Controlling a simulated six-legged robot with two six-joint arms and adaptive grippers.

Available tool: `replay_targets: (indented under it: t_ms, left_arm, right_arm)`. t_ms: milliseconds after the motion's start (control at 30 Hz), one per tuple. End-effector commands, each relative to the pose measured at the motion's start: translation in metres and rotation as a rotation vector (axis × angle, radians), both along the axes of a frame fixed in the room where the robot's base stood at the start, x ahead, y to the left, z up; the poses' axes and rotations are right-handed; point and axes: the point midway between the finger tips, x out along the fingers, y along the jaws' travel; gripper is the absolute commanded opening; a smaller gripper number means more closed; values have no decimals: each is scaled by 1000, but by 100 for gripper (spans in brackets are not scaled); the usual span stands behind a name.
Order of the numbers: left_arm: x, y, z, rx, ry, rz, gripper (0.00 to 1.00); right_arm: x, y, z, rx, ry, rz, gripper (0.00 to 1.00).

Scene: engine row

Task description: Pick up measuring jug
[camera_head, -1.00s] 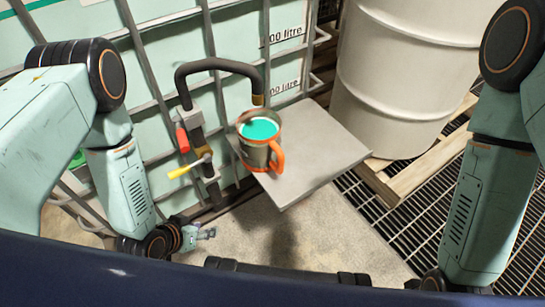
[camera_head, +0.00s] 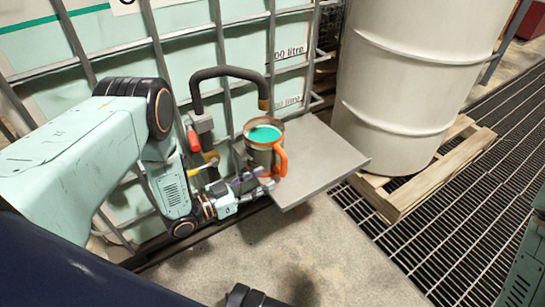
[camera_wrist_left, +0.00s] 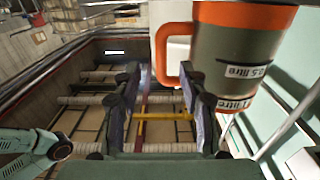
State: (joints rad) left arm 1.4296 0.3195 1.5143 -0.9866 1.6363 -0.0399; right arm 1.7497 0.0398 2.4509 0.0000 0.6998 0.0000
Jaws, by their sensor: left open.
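The measuring jug (camera_head: 262,150) stands upright on the grey platform (camera_head: 325,165). It is dark grey with an orange rim and handle, and holds turquoise liquid. My left gripper (camera_head: 252,184) is low beside the jug on the handle's side, partly overlapping it in the head view. In the left wrist view the jug (camera_wrist_left: 240,55) is at upper right with litre markings. Its orange handle is ahead of the open left gripper (camera_wrist_left: 160,90), nearer the right-hand finger. I cannot tell whether they touch. My right gripper is out of view.
A caged tank (camera_head: 120,60) with a curved black hose (camera_head: 230,72) and red-handled valve (camera_head: 193,139) stands behind and left of the jug. A large pale drum (camera_head: 405,80) on a wooden pallet (camera_head: 425,190) stands right. The concrete floor (camera_head: 330,255) in front is clear.

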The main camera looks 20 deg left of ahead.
Motion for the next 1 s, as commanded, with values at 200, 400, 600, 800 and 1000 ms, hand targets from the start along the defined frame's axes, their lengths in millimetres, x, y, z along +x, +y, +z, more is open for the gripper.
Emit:
replay_targets:
  t_ms: [200, 400, 600, 800, 1000]
  left_arm:
    - [13, -6, 2, -10, -15, 3, 42]
    - [25, -16, 1, -9, -15, 6, 42]
    - [42, -34, -5, -9, -15, 3, 42]
    - [57, -49, -4, -9, -12, 3, 42]
    - [57, -49, -3, -9, -11, 4, 41]
  right_arm:
    - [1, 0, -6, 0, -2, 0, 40]
    - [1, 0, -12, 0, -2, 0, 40]
    - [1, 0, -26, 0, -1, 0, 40]
    - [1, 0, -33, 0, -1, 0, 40]
    - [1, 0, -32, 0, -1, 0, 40]
